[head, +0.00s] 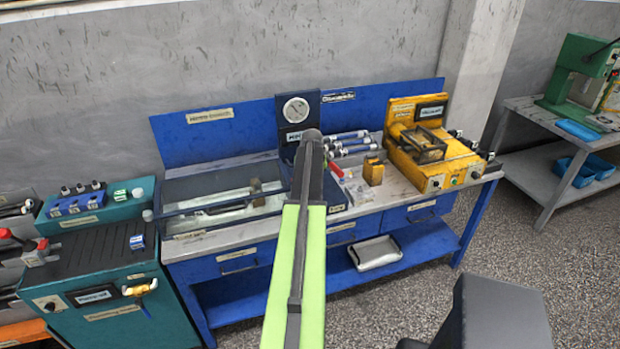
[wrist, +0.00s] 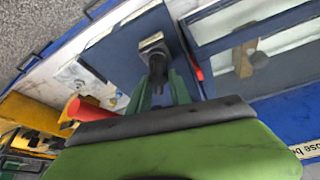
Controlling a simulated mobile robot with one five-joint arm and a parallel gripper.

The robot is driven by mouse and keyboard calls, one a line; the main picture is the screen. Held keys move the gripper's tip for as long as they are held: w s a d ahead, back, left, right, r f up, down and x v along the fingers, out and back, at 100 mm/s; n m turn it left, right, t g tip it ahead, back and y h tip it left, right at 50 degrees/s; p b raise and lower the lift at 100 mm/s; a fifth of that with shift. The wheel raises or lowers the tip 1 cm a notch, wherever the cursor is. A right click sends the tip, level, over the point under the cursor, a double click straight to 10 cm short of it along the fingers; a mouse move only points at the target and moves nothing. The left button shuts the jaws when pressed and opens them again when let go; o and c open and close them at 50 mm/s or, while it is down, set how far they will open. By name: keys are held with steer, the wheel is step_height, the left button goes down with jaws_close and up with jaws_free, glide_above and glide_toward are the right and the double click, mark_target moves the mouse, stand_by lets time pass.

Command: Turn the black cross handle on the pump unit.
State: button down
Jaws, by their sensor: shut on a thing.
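The pump unit (head: 297,108) is a dark blue upright panel with a round white gauge, standing on the blue workbench. Its dark blue base (wrist: 128,58) fills the middle of the wrist view. The black cross handle (wrist: 157,62) shows there in front of a grey fitting, at the tips of my gripper (wrist: 160,82). My two green fingers lie on either side of the handle and are shut on it. In the head view my arm covers the handle and the gripper tips. How far the handle is turned cannot be told.
A red grip (wrist: 85,108) is close beside my gripper. A clear-lidded tray (head: 225,212) lies left of the unit, and a yellow machine (head: 432,145) stands at the right. A teal cabinet (head: 108,255) stands left of the bench; open floor is at lower right.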

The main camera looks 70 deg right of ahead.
steer(key=shift+n+t+y, duration=0.6)
steer(key=shift+n, duration=1.5)
steer(key=c, duration=1.2)
jaws_free()
steer(key=shift+s+a+r+p, duration=0.1)
steer(key=shift+s+r+p, duration=0.1)
steer(key=shift+r+p, duration=0.4)
steer(key=p+v, duration=1.5)
steer(key=v, duration=0.1)
steer(key=shift+s+a, duration=0.1)
steer(key=shift+s, duration=0.05)
